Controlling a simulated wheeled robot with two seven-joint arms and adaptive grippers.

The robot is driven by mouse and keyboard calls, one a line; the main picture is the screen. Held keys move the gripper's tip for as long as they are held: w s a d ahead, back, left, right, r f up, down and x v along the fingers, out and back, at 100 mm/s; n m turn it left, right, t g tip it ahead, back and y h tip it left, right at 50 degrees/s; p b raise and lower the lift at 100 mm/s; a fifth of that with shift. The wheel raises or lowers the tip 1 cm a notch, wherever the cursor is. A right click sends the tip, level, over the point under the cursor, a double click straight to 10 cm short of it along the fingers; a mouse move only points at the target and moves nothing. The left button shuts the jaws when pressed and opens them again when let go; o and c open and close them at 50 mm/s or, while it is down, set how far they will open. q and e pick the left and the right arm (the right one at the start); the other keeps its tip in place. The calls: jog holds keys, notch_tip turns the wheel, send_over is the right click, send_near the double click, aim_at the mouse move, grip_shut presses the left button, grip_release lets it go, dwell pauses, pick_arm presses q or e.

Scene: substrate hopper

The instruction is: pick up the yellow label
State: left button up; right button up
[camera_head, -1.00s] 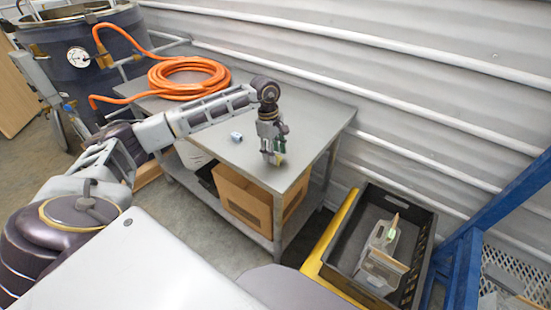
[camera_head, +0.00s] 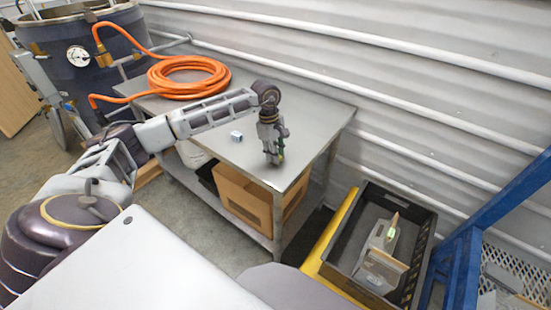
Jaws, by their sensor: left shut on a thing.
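My left gripper (camera_head: 274,158) is at the right part of the grey metal table, its fingers pointing down close to the table top. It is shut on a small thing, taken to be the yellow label. The fingers hide nearly all of it, and its shape cannot be made out. My right gripper is not in view.
A small pale blue block (camera_head: 236,136) lies on the metal table (camera_head: 313,130) left of the gripper. A coiled orange hose (camera_head: 190,88) lies at the table's back left. A cardboard box (camera_head: 243,204) sits on the lower shelf. A black crate (camera_head: 421,255) stands at right.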

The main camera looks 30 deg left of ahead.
pick_arm(q)
jog(key=shift+r, duration=0.1)
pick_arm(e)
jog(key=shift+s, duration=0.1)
pick_arm(q)
jog(key=shift+r, duration=0.45)
notch_tip(320, 180, up, 8)
jog(key=shift+f+b, duration=0.15)
jog(key=shift+b, duration=0.2)
jog(key=shift+r, duration=0.6)
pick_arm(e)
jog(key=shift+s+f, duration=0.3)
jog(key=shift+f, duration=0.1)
